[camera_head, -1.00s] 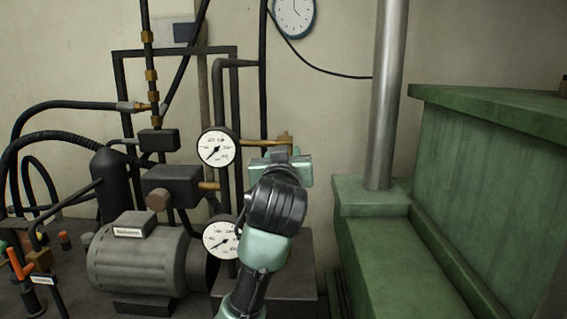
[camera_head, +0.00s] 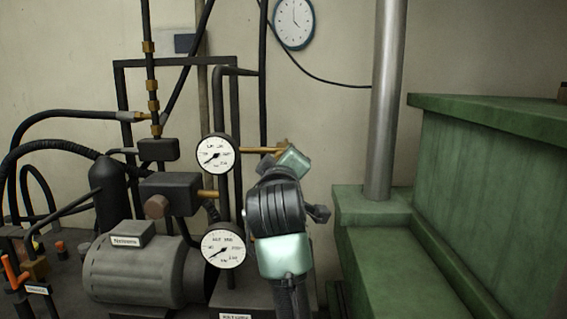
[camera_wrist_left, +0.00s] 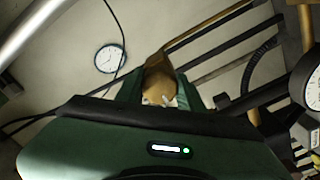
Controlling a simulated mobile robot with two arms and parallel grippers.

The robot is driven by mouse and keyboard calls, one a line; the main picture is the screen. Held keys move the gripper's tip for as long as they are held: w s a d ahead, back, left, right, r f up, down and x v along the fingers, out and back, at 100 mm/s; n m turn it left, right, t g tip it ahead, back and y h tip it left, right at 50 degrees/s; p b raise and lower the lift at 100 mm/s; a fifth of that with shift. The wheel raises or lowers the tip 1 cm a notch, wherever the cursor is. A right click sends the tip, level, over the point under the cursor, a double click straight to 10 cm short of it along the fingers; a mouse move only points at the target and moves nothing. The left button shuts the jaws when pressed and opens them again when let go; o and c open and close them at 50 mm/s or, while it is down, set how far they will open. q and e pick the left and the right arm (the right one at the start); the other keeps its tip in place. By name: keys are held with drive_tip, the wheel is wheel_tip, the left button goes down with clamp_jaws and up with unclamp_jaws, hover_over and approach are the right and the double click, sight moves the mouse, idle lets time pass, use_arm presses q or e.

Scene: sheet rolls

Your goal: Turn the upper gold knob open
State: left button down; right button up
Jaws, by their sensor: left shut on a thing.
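The upper gold knob (camera_head: 284,143) sits at the right end of a brass pipe, to the right of the upper gauge. My left gripper (camera_head: 287,159) is at the knob and hides most of it in the head view. In the left wrist view, the gold knob (camera_wrist_left: 159,79) stands between the green jaws of the left gripper (camera_wrist_left: 158,96), which is shut on it. The gripper is tilted in the head view. My right gripper is in neither view.
The upper gauge (camera_head: 217,154) and lower gauge (camera_head: 223,247) stand left of my arm. A grey motor (camera_head: 140,268) is at lower left. A steel column (camera_head: 387,100) and a green cabinet (camera_head: 490,190) stand right. A wall clock (camera_head: 294,23) hangs behind.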

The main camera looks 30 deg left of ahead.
use_arm(q)
drive_tip(key=shift+n, duration=0.4)
drive_tip(key=c, duration=0.9)
unclamp_jaws()
